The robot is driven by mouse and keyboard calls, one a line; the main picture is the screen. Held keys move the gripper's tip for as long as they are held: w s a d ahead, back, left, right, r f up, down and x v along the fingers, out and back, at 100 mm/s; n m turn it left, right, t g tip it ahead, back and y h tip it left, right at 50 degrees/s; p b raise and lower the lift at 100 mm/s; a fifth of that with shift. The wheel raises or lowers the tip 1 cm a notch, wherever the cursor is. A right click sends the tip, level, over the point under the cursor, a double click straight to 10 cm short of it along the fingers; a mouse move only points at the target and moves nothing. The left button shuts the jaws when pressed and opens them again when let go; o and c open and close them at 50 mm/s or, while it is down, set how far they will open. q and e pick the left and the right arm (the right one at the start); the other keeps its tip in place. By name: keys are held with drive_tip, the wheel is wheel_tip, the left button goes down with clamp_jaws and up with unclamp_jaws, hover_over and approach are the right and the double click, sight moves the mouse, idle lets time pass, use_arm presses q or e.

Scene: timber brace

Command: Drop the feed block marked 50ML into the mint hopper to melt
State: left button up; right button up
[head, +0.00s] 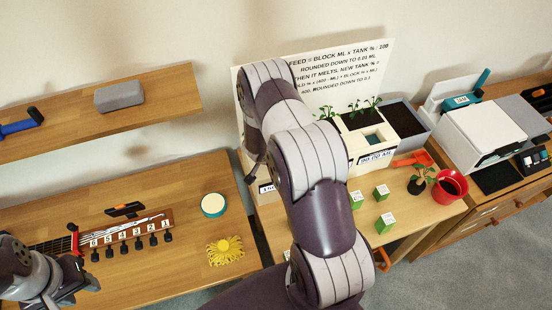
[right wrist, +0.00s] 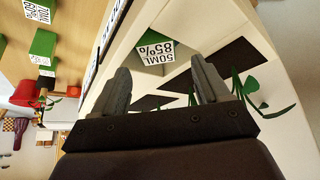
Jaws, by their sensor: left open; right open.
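In the right wrist view, the green feed block with a white label reading 50ML 85% (right wrist: 157,52) sits inside a square opening in a pale planter box (right wrist: 240,30). My right gripper (right wrist: 165,82) is open above it, its fingers on either side in the picture and apart from the block. In the head view my right arm hides that gripper and part of the planter box (head: 358,151). A teal-lined square opening (head: 373,139) shows in the box there. I cannot read a mint marking. My left gripper (head: 85,283) is open at the lower left, away from the box.
Several other green labelled blocks (head: 382,192) stand on the table before the planter. A red pot (head: 450,186), a small potted plant (head: 420,180) and an orange scoop (head: 412,160) are to their right. A sign with feed rules (head: 345,75) stands behind. A guitar-like board (head: 120,236) lies left.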

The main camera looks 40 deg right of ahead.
drive_tip(key=v, duration=1.2)
drive_tip(key=shift+a+r+p, duration=0.15)
drive_tip(key=shift+r+p, duration=0.15)
drive_tip(key=shift+r, duration=0.05)
